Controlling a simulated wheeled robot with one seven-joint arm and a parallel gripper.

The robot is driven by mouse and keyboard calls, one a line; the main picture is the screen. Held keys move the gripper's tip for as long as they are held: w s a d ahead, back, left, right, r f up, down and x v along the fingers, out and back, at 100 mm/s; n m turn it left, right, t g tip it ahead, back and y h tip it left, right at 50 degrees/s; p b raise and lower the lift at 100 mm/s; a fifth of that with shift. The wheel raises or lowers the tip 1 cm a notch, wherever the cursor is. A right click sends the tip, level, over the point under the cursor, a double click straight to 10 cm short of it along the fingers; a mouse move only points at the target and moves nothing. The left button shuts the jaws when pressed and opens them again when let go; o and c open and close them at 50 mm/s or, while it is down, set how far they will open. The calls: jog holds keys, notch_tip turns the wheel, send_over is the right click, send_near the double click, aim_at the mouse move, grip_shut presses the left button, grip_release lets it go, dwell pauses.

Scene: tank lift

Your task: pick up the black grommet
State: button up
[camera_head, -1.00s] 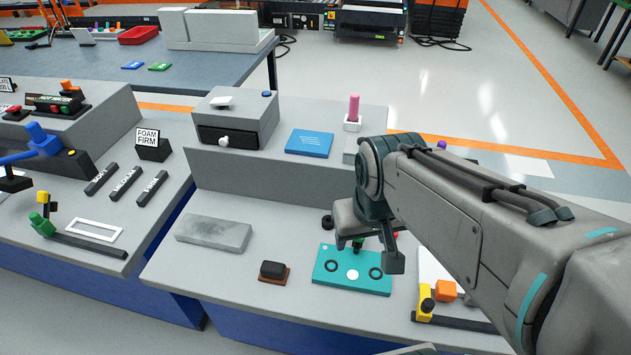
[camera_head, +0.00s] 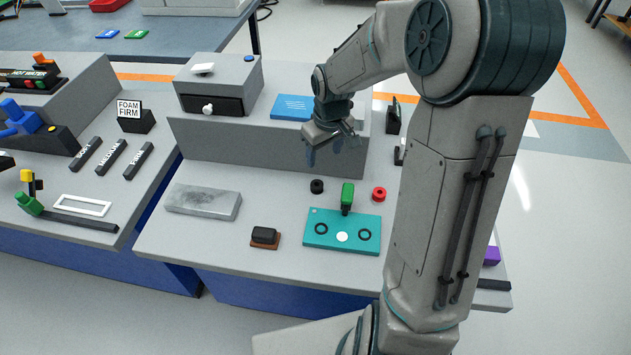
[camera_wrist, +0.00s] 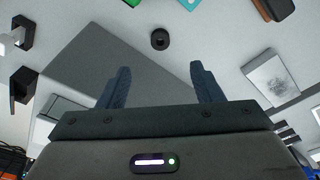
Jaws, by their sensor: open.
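The black grommet (camera_head: 317,186) is a small dark ring on the light grey bench, behind the teal plate (camera_head: 342,236) and left of a red grommet (camera_head: 379,194). In the wrist view the black grommet (camera_wrist: 160,39) shows its centre hole, beyond and roughly between the fingertips. My gripper (camera_head: 326,158) is above the bench near the front of the raised grey shelf, apart from the grommet. In the wrist view its two fingers (camera_wrist: 158,68) are spread with nothing between them.
A green-handled part (camera_head: 347,196) stands at the back of the teal plate. A grey slab (camera_head: 203,201) and a dark block on a brown base (camera_head: 265,236) lie to the left. The raised shelf (camera_head: 240,143) carries a drawer box (camera_head: 216,88) and a blue booklet (camera_head: 293,107).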

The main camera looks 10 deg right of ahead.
aim_at(317, 184)
jog(key=w+f, duration=0.1)
jog(key=f, duration=0.3)
jog(key=w+f, duration=0.1)
jog(key=f, duration=0.4)
jog(key=w+a+f, duration=0.1)
jog(key=f, duration=0.4)
jog(key=shift+w+f, duration=0.1)
jog(key=shift+f, duration=0.15)
jog(key=c, duration=1.1)
